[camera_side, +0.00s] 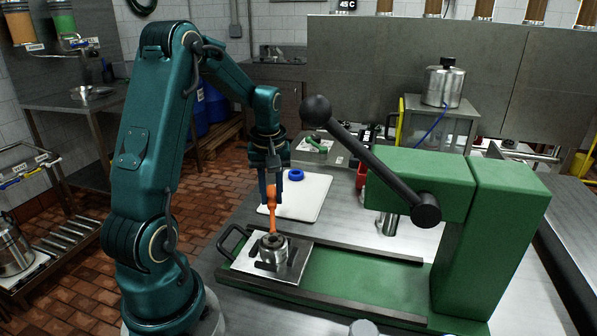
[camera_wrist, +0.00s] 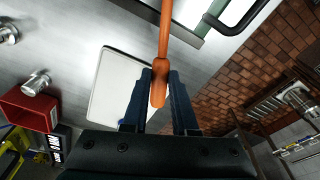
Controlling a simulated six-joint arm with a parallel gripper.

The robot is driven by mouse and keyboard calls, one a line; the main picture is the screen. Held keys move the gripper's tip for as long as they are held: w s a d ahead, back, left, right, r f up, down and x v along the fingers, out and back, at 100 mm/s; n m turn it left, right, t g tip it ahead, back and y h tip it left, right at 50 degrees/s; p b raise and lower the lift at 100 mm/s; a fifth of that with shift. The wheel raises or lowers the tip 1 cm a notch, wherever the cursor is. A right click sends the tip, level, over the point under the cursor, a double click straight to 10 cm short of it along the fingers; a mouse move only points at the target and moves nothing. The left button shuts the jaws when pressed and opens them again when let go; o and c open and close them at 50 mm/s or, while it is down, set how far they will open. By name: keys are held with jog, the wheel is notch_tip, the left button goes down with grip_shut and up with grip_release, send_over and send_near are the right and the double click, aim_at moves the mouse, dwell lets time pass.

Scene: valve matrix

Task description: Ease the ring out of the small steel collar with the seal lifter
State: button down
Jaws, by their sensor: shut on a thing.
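My gripper (camera_side: 267,195) is shut on the orange seal lifter (camera_side: 271,216), which hangs down over the small steel collar (camera_side: 273,247). In the wrist view my gripper (camera_wrist: 159,98) has its two dark fingers either side of the orange handle (camera_wrist: 165,45). The collar sits on a metal plate (camera_side: 299,262) of the green press. The lifter's tip is at the collar's mouth; I cannot tell whether it touches or is inside. No ring can be made out in the collar. A blue ring (camera_side: 296,174) lies on a white board (camera_side: 317,191) behind.
The green press (camera_side: 480,220) with its long black lever (camera_side: 365,160) stands right of the collar. A black handle (camera_side: 232,240) is at the plate's left. The white board also shows in the wrist view (camera_wrist: 106,85), near a red bin (camera_wrist: 28,110).

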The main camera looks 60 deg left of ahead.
jog(key=shift+s+d, duration=0.2)
jog(key=shift+d, duration=0.25)
dwell(1.9)
jog(key=shift+w+a, duration=0.2)
jog(key=shift+a, duration=0.3)
jog(key=shift+w+a, duration=0.2)
jog(key=shift+a, duration=0.25)
jog(key=shift+w+a+r, duration=0.15)
jog(key=shift+a+r, duration=0.15)
jog(key=shift+r, duration=0.7)
jog(key=shift+w+a+r, duration=0.1)
jog(key=shift+a+r, duration=0.25)
jog(key=shift+r, duration=0.7)
jog(key=shift+w+a+r, duration=0.15)
jog(key=shift+a+r, duration=0.15)
jog(key=shift+r, duration=0.7)
